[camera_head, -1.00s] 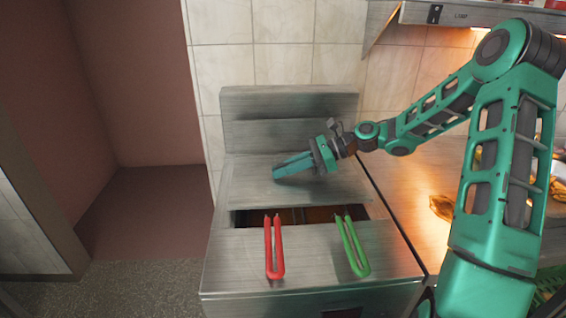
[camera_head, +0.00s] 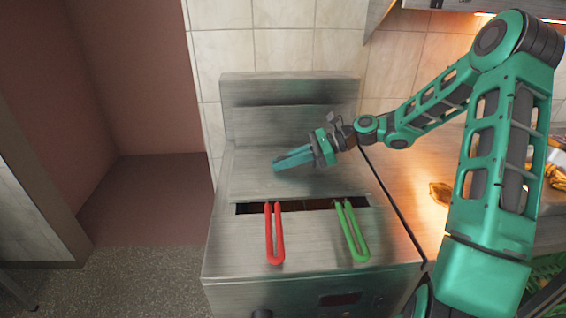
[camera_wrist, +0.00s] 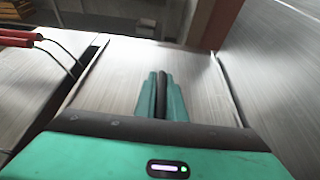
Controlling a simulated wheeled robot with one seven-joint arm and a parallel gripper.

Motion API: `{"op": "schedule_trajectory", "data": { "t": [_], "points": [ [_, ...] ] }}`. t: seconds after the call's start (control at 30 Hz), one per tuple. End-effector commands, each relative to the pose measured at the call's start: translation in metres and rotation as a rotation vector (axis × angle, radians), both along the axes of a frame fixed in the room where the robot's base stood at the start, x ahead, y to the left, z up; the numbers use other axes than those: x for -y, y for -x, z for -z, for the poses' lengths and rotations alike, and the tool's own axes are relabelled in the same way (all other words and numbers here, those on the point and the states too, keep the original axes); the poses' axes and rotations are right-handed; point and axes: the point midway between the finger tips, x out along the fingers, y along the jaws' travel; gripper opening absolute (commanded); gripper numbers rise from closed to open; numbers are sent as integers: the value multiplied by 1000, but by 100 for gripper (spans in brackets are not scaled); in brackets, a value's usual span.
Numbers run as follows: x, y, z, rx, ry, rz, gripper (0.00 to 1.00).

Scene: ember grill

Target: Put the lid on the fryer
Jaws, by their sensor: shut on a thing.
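The fryer (camera_head: 315,258) is a steel box with a raised back panel. Its flat steel lid (camera_head: 325,184) lies over most of the top, leaving a narrow dark slot at the front. My gripper (camera_head: 278,165) is low over the lid, fingers pointing left. In the wrist view my gripper (camera_wrist: 161,76) is shut on a dark bar, which appears to be the lid handle (camera_wrist: 161,100). The lid also shows in the wrist view (camera_wrist: 120,75). In the head view the fingers hide the handle.
A red basket handle (camera_head: 275,240) and a green basket handle (camera_head: 354,238) stick out from the slot over the fryer's front top. A counter with food (camera_head: 440,193) lies to the right. A tiled wall (camera_head: 285,45) stands behind. Open floor (camera_head: 150,270) is at left.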

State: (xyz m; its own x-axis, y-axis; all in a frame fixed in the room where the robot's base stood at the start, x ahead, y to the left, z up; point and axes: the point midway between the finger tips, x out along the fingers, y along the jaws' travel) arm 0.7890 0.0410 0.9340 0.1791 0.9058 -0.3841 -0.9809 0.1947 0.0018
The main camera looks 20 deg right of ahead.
Motion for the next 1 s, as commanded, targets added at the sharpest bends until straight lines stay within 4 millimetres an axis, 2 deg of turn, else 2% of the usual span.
{"op": "schedule_trajectory", "data": {
  "t": [0.1,0.13,0.2,0.6,0.77,1.0],
  "points": [
    [0,0,2,0,-1,0,0],
    [0,0,2,1,-1,0,15],
    [0,0,2,1,-1,0,32],
    [6,0,0,0,0,3,32],
    [27,4,-8,2,1,6,32],
    [69,12,-26,2,0,5,32]
  ]
}}
